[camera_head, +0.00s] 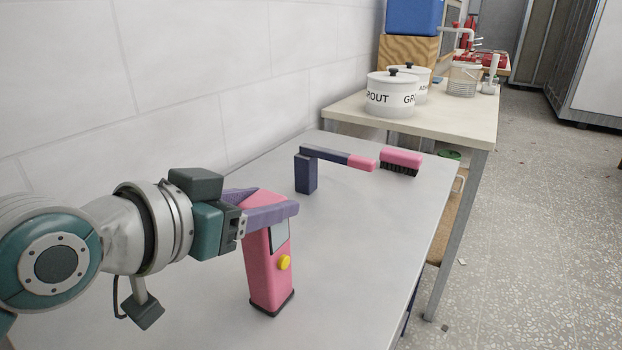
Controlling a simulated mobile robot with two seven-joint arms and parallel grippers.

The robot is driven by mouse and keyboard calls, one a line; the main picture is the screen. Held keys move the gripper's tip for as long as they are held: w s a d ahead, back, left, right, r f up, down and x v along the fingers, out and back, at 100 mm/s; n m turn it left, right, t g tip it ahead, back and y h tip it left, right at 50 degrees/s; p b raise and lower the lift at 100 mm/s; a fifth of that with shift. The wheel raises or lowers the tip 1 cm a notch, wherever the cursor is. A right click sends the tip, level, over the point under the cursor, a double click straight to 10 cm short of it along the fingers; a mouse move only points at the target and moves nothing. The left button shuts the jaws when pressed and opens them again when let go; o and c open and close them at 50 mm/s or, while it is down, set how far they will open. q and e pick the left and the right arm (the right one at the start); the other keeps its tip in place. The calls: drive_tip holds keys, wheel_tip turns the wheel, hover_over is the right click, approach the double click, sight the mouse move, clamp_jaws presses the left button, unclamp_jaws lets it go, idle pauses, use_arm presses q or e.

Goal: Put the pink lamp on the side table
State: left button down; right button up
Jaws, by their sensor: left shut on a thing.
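The pink lamp (264,270) is an upright pink block with a pale panel, a yellow knob and a dark base. My left gripper (268,208) comes from the left with its purple fingers shut on the lamp's upper part. The lamp is over the near grey table (350,240); I cannot tell whether its base touches the top. A second, cream-topped table (460,127) stands beyond the near table's far end; I cannot tell which one is the side table. My right gripper is out of view.
White grout pots (390,98) and a clear bucket (463,80) stand on the cream-topped table. A tiled wall (200,70) borders the left; floor is open right.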

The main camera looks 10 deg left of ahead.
use_arm(q)
drive_tip(key=shift+c, duration=1.2)
unclamp_jaws()
drive_tip(key=shift+f, duration=0.1)
drive_tip(key=shift+s+r, duration=0.1)
drive_tip(key=shift+r, duration=0.2)
drive_tip(key=p+v, duration=0.2)
drive_tip(key=v, duration=0.9)
drive_tip(key=s+a+f+n+g+y, duration=0.1)
drive_tip(key=s+f+g, duration=0.3)
drive_tip(key=s, duration=0.4)
drive_tip(key=s+a+f+n+g+y, duration=0.1)
drive_tip(key=s+f+g+y, duration=0.2)
drive_tip(key=s+f+g, duration=0.2)
drive_tip(key=s, duration=0.3)
drive_tip(key=shift+f, duration=0.15)
drive_tip(key=shift+s, duration=0.1)
